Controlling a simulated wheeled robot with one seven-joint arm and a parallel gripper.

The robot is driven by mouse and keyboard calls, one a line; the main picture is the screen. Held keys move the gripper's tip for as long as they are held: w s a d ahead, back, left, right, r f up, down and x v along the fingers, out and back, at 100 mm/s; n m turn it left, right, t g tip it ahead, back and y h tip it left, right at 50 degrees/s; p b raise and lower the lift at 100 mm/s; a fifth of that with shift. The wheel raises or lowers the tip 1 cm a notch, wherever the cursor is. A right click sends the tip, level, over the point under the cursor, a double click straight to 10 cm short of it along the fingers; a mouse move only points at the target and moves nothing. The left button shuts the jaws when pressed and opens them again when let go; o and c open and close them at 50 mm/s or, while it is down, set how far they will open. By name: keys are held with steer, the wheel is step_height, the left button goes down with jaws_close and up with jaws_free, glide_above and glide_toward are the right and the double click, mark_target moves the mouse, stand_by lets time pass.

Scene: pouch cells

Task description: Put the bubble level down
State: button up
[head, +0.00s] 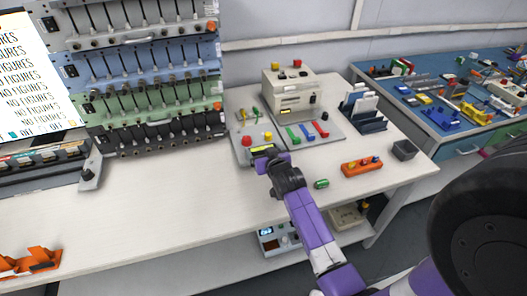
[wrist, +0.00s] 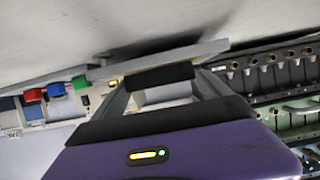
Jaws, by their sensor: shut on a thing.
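The bubble level (head: 262,148) shows in the head view as a small yellow-green and dark piece at the tip of my purple arm. My gripper (head: 266,154) is shut on it, over the front part of a grey panel with buttons and switches. I cannot tell whether the level touches the panel. In the wrist view my gripper (wrist: 160,76) has its dark fingertips close together near a pale edge. The level is not clearly made out there.
The grey panel (head: 243,128) stands beside a beige machine (head: 292,92) with green, blue and red levers. An orange block (head: 361,167), a small green piece (head: 321,184) and a dark bin (head: 404,150) lie to the right.

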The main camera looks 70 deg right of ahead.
steer(key=shift+f, duration=0.15)
steer(key=o, duration=1.3)
